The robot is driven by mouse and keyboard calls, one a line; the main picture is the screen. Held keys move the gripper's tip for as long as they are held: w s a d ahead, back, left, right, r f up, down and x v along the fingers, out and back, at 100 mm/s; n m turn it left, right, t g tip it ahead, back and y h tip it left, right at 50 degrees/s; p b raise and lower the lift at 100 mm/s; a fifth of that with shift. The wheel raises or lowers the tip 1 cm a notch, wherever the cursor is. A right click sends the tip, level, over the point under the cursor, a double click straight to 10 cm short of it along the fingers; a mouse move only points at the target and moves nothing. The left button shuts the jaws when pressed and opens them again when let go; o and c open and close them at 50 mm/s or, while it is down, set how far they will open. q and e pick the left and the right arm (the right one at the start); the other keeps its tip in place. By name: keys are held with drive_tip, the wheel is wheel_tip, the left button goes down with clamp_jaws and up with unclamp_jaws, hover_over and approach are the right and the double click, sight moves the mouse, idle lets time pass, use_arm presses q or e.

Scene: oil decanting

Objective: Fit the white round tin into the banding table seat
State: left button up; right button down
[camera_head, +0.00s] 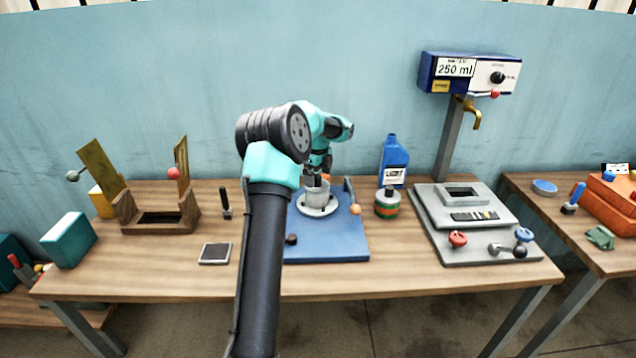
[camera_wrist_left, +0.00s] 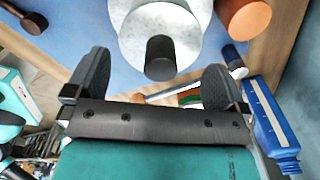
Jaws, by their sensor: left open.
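The white round tin (camera_head: 318,189) stands upright on the pale round seat plate (camera_head: 316,209) of the blue banding table (camera_head: 330,247), near the middle of the workbench. In the left wrist view the tin (camera_wrist_left: 160,20) shows as a pale disc with a dark cap or knob, over the larger pale round plate (camera_wrist_left: 124,8). My left gripper (camera_head: 318,176) is just above the tin, pointing down. In the wrist view its two dark fingers (camera_wrist_left: 155,65) are apart, with no visible grip on the tin. How deep the tin sits in the seat cannot be told. My right gripper is not in view.
A green and orange tin (camera_head: 387,204) and a blue bottle (camera_head: 394,160) stand right of the banding table. An orange ball-topped handle (camera_head: 355,210) is at its right edge. A grey filling station (camera_head: 475,225) stands further right, a wooden cradle (camera_head: 160,222) left.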

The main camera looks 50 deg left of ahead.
use_arm(q)
wheel_tip(320, 180, up, 9)
drive_tip(key=shift+f, duration=0.15)
idle(0.7)
